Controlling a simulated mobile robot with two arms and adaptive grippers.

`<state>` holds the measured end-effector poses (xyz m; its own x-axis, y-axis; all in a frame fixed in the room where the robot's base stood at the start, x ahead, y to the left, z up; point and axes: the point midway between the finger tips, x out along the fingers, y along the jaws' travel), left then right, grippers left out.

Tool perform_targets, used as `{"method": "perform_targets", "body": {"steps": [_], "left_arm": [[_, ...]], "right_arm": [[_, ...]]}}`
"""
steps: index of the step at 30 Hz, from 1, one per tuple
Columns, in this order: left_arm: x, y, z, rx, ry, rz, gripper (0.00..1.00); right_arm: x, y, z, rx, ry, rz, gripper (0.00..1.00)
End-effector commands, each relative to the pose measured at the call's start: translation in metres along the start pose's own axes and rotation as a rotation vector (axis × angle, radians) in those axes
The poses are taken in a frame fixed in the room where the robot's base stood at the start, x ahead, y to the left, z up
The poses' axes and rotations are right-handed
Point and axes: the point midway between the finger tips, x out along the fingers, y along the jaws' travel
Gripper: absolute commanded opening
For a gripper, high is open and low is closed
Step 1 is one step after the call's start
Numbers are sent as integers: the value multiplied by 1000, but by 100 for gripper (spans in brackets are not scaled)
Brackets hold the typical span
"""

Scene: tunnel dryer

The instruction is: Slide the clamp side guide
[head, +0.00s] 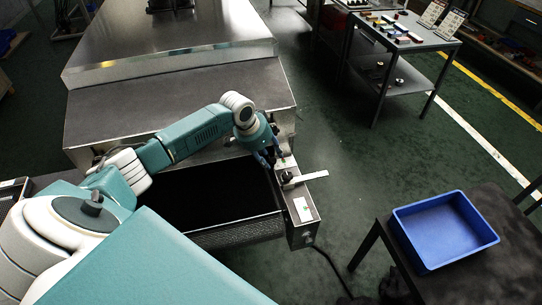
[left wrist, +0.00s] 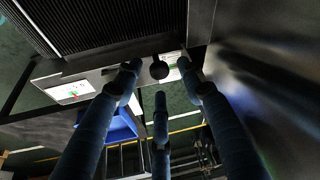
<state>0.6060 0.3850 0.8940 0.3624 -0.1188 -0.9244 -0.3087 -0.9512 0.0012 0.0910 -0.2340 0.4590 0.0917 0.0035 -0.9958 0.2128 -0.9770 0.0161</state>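My left gripper (head: 268,157) is at the front right corner of the dryer, beside the side guide and its clamp. In the left wrist view its three dark blue fingers (left wrist: 158,80) are spread, with a gap between the tips. A dark round knob (left wrist: 159,70) shows in that gap; I cannot tell whether any finger touches it. In the head view a pale clamp lever (head: 308,177) points right from the right side rail (head: 301,211), just right of the fingers. The fingertips are partly hidden by the wrist. My right gripper is not in view.
The dark belt bed (head: 215,200) lies below my left arm, with the metal dryer housing (head: 170,50) behind. A blue tray (head: 445,230) sits on a dark table at the right. A grey worktable (head: 400,45) stands at the back right.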

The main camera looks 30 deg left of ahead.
Motion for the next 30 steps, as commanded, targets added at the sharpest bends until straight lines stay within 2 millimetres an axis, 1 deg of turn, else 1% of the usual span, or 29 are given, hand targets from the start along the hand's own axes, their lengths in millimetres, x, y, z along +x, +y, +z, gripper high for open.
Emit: {"method": "perform_targets", "body": {"steps": [3, 6, 14, 20, 21, 30], "left_arm": [[11, 0, -1, -2, 1, 1, 40], [16, 0, -1, 0, 1, 0, 40], [17, 0, 0, 1, 1, -1, 40], [17, 0, 0, 0, 1, -1, 2], [17, 0, -1, 0, 2, -1, 0], [16, 0, -2, 0, 3, -1, 0]], "right_arm": [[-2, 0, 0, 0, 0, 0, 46], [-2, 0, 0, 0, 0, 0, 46], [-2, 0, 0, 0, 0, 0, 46], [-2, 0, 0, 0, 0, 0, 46], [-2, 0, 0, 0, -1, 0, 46], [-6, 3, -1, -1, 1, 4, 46]]}}
